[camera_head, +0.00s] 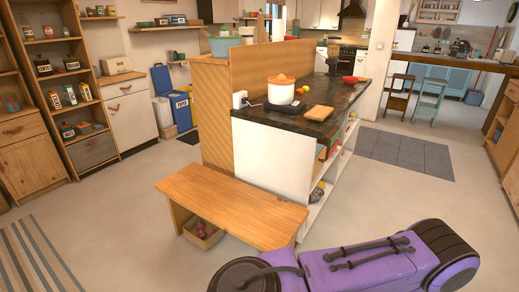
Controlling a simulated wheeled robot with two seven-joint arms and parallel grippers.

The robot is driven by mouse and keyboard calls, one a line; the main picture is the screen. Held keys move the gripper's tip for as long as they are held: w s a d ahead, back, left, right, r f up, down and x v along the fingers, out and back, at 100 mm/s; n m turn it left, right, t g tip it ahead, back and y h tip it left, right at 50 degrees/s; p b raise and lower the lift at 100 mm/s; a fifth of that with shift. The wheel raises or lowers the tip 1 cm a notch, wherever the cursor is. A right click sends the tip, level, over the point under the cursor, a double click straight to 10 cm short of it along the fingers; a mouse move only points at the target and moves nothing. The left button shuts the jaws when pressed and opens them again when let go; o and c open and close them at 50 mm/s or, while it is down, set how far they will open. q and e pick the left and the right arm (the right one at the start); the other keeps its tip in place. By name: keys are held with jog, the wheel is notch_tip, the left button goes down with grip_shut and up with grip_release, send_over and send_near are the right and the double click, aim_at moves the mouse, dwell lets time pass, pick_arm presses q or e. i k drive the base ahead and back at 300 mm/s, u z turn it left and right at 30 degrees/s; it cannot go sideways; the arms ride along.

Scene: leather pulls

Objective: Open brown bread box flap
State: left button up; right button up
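A small pale tan box (117,66) stands on a white cabinet (130,118) at the left, against the back wall. It looks like the bread box. It is far off and small, so I cannot tell whether its flap is open or shut. Neither of my grippers is in view. A purple and black part of my own body fills the bottom right, well away from the box.
A wooden bench (232,205) and an island with a dark counter (325,122) stand ahead. A blue bin (162,80) is right of the cabinet. Tall shelves (62,85) stand left of it. A striped rug (32,258) lies at lower left. The floor between is clear.

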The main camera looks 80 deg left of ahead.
aim_at(319, 161)
jog(key=u, duration=1.6)
jog(key=k, duration=0.65)
jog(key=z, duration=0.75)
jog(key=i, duration=1.45)
jog(key=u, duration=0.4)
jog(key=i, duration=1)
jog(key=u, duration=1.45)
jog(key=i, duration=0.7)
jog(key=u, duration=0.65)
